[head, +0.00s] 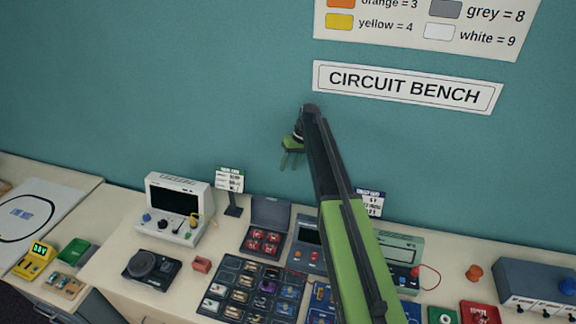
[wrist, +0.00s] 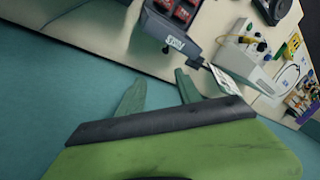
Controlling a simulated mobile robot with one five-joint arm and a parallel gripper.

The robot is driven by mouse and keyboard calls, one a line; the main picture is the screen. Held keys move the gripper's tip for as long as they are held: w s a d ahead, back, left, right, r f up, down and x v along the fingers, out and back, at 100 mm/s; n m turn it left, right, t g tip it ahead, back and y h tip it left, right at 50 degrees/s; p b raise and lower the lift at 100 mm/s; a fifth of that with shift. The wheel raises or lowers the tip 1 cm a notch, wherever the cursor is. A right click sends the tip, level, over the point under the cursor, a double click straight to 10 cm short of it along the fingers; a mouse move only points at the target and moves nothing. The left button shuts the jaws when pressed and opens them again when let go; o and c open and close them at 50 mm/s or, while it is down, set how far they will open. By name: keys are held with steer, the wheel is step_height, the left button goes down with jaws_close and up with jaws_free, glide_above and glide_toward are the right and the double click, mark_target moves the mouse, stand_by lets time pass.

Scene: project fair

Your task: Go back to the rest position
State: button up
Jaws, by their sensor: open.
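My gripper (head: 291,158) is at the end of my raised green and black arm, above the bench and in front of the teal wall in the head view. In the wrist view its two green fingers (wrist: 158,92) stand apart with nothing between them. No object touches them. My arm crosses the middle of the head view and hides part of the bench behind it.
Below is the bench (head: 110,262) with an oscilloscope (head: 177,208), a parts tray (head: 255,290), a box of red parts (head: 265,225) and a small sign (head: 229,180). A grey unit (head: 538,285) stands at the right. The air around my gripper is clear.

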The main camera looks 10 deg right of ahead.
steer(key=shift+f, duration=0.1)
steer(key=s+a+f+m+h+b, duration=0.1)
steer(key=s+f+b, duration=0.5)
steer(key=s, duration=0.4)
steer(key=s+a+f+m+h+b, duration=0.1)
steer(key=s+f+b, duration=0.5)
steer(key=s, duration=0.5)
steer(key=s+f+m+h+b, duration=0.1)
steer(key=s+f+b, duration=0.5)
steer(key=s, duration=0.5)
steer(key=shift+s+a+f+h, duration=0.2)
steer(key=shift+a+f+h, duration=0.15)
steer(key=shift+f, duration=0.35)
steer(key=shift+s, duration=0.2)
steer(key=shift+w+r, duration=0.1)
steer(key=shift+w, duration=0.05)
steer(key=shift+c, duration=0.5)
